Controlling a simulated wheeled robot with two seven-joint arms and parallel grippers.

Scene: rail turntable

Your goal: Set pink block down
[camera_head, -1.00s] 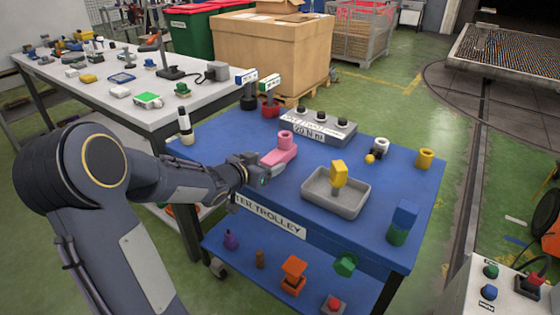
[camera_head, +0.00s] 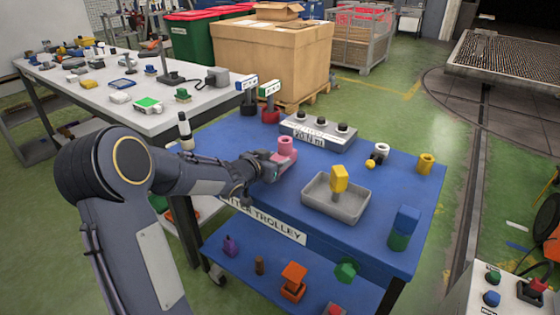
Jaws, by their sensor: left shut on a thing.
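The pink block (camera_head: 286,147) has a round, hollow top. It is at the left part of the blue trolley top (camera_head: 235,140), in front of the grey box with black knobs. My left gripper (camera_head: 272,166) reaches in from the left and is shut on the pink block. The gripper hides much of the block's lower part. I cannot tell whether the block's underside touches the trolley top. My right gripper is not in view.
A grey tray (camera_head: 318,200) holding a yellow-topped piece stands right of the gripper. The grey knob box (camera_head: 330,136) is behind. A blue-and-green stack (camera_head: 404,228) and a yellow cylinder (camera_head: 425,164) stand at the right. Blue surface is bare between tray and stack.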

